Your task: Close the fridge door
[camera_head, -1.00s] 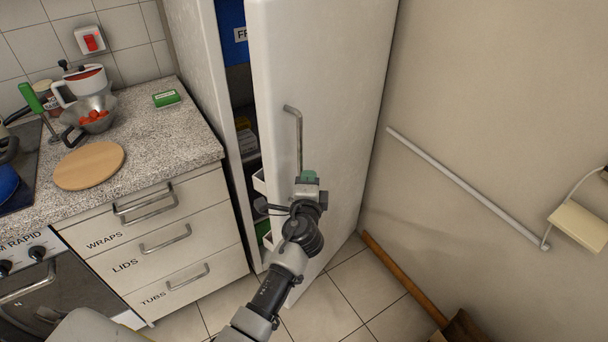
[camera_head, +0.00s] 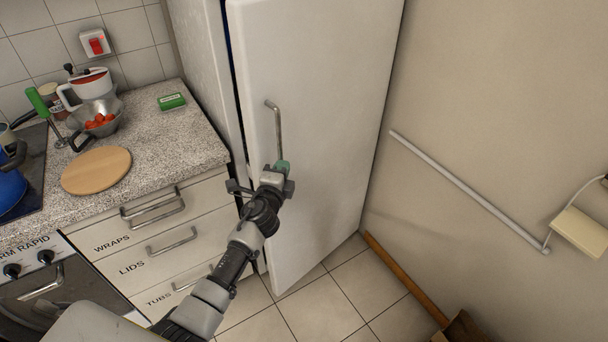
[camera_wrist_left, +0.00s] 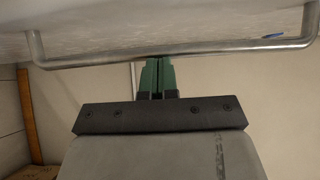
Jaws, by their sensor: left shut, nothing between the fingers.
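The white fridge door (camera_head: 325,90) stands slightly ajar, with a narrow dark gap along its left edge beside the fridge body (camera_head: 203,70). Its metal bar handle (camera_head: 278,130) is upright on the door's left part. My left gripper (camera_head: 283,167) is at the lower end of the handle, its green fingers shut and empty. In the left wrist view the shut fingers (camera_wrist_left: 158,75) point at the door, right by the handle bar (camera_wrist_left: 180,54). I cannot tell whether they touch it. My right gripper is not in view.
A speckled counter (camera_head: 150,150) with a round wooden board (camera_head: 97,170) and a bowl of red pieces (camera_head: 101,124) stands left of the fridge. Drawers (camera_head: 160,237) are below it. A wooden pole (camera_head: 405,278) lies at the wall on the right. Tiled floor is free in front.

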